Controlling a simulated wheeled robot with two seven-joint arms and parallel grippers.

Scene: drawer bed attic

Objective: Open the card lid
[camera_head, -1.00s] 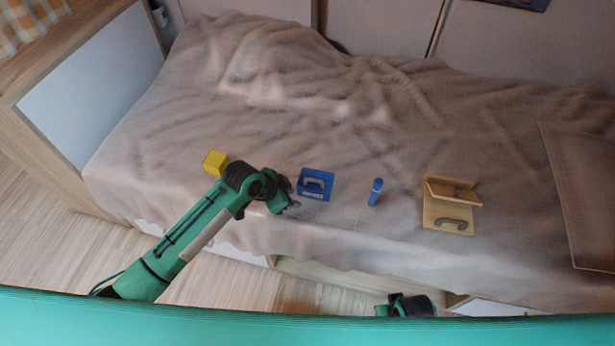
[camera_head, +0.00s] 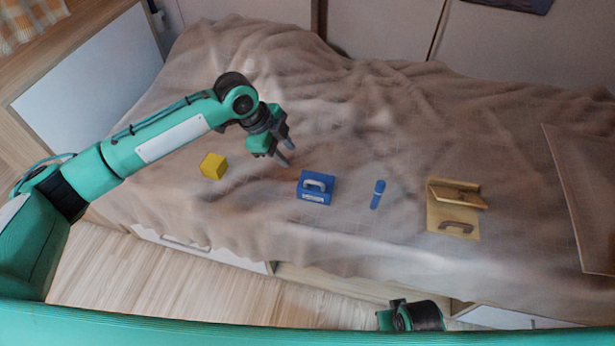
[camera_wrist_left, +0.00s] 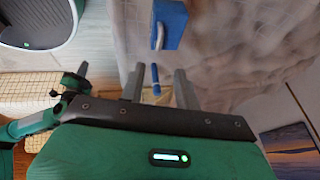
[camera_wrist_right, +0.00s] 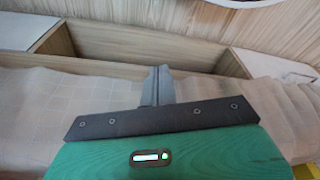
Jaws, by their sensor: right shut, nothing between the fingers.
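I cannot tell which one is the card. My left gripper (camera_head: 289,152) is open and empty, behind and left of the blue box and apart from it. The blue box (camera_wrist_left: 172,24) also shows ahead of the left fingers in the left wrist view. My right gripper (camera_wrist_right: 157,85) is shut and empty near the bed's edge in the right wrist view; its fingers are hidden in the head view.
A yellow cube (camera_head: 213,166) lies left of the blue box. A blue cylinder (camera_head: 377,195) lies between the blue and tan boxes. A flat brown panel (camera_head: 580,190) lies at the right. The rumpled bed cover (camera_head: 330,110) is clear behind the objects.

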